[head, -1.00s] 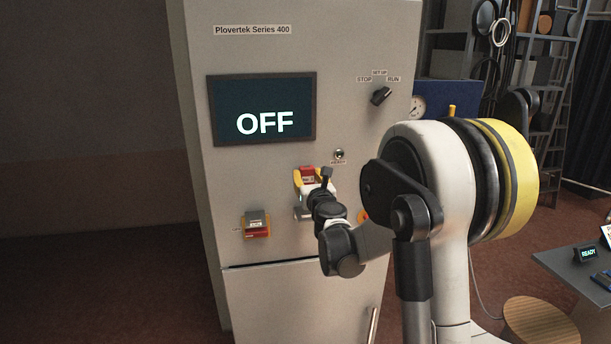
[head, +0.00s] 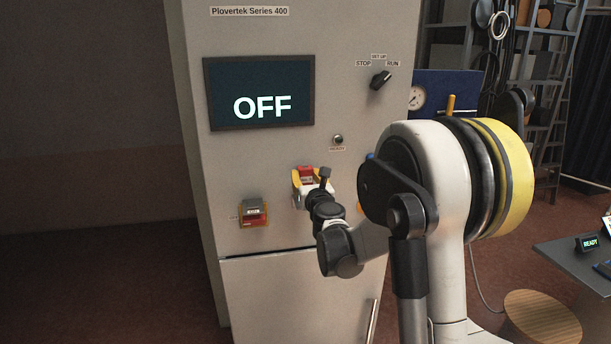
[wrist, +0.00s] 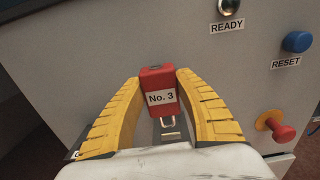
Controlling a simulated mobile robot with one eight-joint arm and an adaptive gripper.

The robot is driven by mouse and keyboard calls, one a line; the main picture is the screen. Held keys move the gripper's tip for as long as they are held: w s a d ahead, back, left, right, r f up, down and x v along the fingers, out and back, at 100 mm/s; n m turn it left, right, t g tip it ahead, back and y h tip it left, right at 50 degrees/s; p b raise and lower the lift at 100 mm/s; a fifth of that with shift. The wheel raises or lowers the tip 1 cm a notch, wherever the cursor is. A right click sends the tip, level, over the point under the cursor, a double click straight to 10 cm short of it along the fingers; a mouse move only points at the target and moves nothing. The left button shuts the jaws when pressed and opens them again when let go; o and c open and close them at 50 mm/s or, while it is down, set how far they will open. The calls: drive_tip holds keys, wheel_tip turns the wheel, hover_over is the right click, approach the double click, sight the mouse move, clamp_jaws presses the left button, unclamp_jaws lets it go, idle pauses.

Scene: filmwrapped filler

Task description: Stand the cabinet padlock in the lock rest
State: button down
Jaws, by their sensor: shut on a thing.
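The padlock is a red block (wrist: 158,79) with a white "No. 3" label, upright between my yellow fingers in the wrist view. A metal shackle or fitting (wrist: 170,131) shows below it, nearer my palm. My gripper (wrist: 160,74) is shut on the padlock. In the head view my gripper (head: 306,174) is in front of the cabinet face (head: 285,235), below the screen, with the red of the padlock (head: 306,169) between its fingers. I cannot tell whether the padlock touches the cabinet. A grey, yellow and red box (head: 254,213) is on the cabinet to the left; I cannot identify it as the lock rest.
The cabinet screen (head: 259,93) reads OFF. A black selector knob (head: 380,80) is at upper right. The wrist view shows a READY lamp (wrist: 228,7), a blue RESET button (wrist: 297,41) and a red knob (wrist: 280,130) to the right. A wooden stool (head: 541,318) stands at lower right.

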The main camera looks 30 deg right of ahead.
drive_tip(key=shift+f+b, duration=1.95)
drive_tip(key=shift+f, duration=0.5)
drive_tip(key=shift+f+b, duration=0.3)
drive_tip(key=shift+b, duration=0.05)
drive_tip(key=c, duration=0.9)
unclamp_jaws()
drive_tip(key=shift+s, duration=0.15)
